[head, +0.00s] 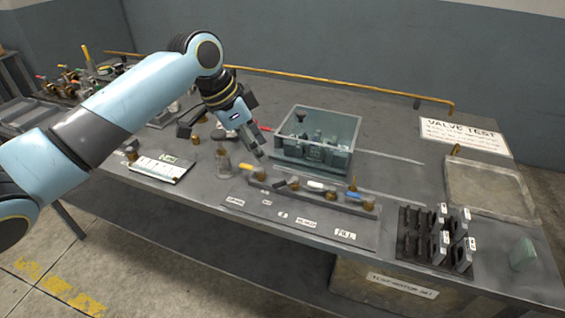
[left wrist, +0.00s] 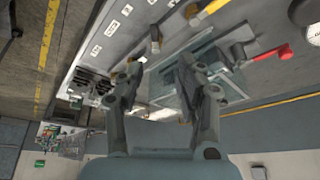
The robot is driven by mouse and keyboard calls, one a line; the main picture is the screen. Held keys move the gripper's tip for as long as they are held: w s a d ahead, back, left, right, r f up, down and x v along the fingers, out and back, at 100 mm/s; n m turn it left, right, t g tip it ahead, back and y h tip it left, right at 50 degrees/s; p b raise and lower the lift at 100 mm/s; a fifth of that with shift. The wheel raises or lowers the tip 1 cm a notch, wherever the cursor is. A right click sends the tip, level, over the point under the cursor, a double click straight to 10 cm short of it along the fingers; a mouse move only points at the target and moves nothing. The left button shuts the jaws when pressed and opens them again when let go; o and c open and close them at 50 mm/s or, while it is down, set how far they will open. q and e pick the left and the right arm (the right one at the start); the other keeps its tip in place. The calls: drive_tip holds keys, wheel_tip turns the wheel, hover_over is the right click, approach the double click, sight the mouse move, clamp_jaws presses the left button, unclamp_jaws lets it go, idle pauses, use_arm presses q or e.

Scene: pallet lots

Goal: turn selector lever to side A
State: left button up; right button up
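My left gripper (head: 256,143) hangs above the table, left of the grey-green bin (head: 316,122) and behind the yellow lever handle (head: 252,167) on a dark valve strip. In the left wrist view my left gripper (left wrist: 160,70) has its two fingers spread with nothing between them. The yellow handle (left wrist: 207,12) is beyond the fingertips, and a red handle (left wrist: 268,53) is to the right; neither is touched. A white handle (head: 316,185) and a blue handle (head: 357,196) stand farther along the strip. I cannot tell which lever is the selector, or read side A. My right gripper is out of view.
A clear bottle (head: 223,162) stands close left of the yellow handle. Dark racks (head: 437,235), a shallow tray (head: 490,188) and a VALVE TEST sign (head: 464,134) occupy the right. The table behind the bin is mostly clear.

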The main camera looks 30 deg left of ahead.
sight(279, 183)
use_arm(q)
drive_tip(key=x, duration=1)
drive_tip(key=shift+s+d+f, duration=0.1)
drive_tip(key=shift+d+f, duration=0.15)
drive_tip(key=shift+f, duration=0.15)
clamp_jaws()
